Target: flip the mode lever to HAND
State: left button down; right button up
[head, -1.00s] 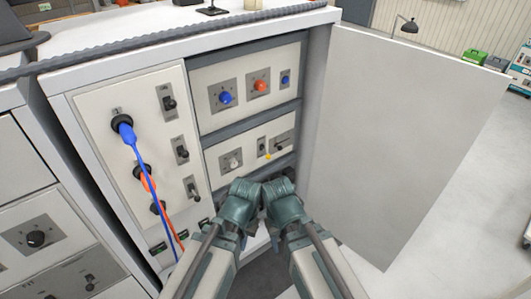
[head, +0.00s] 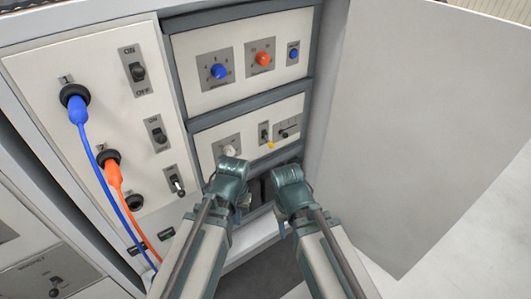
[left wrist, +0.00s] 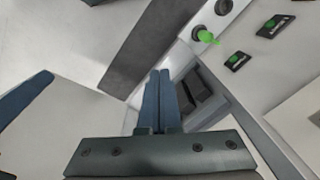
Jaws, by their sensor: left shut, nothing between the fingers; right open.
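No HAND label is readable, so I cannot tell for sure which control is the mode lever. In the head view the lower panel of the open cabinet carries a small upright lever (head: 265,133), a white knob (head: 230,151), a slide control (head: 287,128) and a small yellow piece (head: 270,145). My left gripper (head: 232,182) is below the white knob, apart from the lever; its fingers are shut and empty in the left wrist view (left wrist: 163,78). My right gripper (head: 290,184) is below the slide control; its open fingertips are hidden behind its wrist.
The open cabinet door (head: 420,130) bounds the right side. Blue (head: 95,150) and orange (head: 125,205) cables hang at the left, beside several toggle switches (head: 138,71). An upper panel holds a blue knob (head: 218,72) and an orange knob (head: 263,58).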

pick_arm(q)
jog(key=w+a+f+n+t+b, duration=0.1)
jog(key=w+a+f+n+b, duration=0.15)
jog(key=f+b, duration=0.3)
jog(key=w+a+f+n+t+b, duration=0.1)
jog(key=w+f+b, duration=0.3)
jog(key=f+b, duration=0.15)
jog(key=n+t+h+b, duration=0.3)
jog(key=n+t, duration=0.9)
jog(key=n, duration=0.6)
send_near(271, 145)
jog(key=shift+a+f, duration=0.25)
jog(key=shift+a, duration=0.5)
jog(key=shift+a+f, duration=0.25)
jog(key=shift+a, duration=0.45)
jog(key=b+x, duration=0.3)
jog(key=x, duration=0.7)
jog(key=shift+f, duration=0.15)
jog(key=shift+s, duration=0.15)
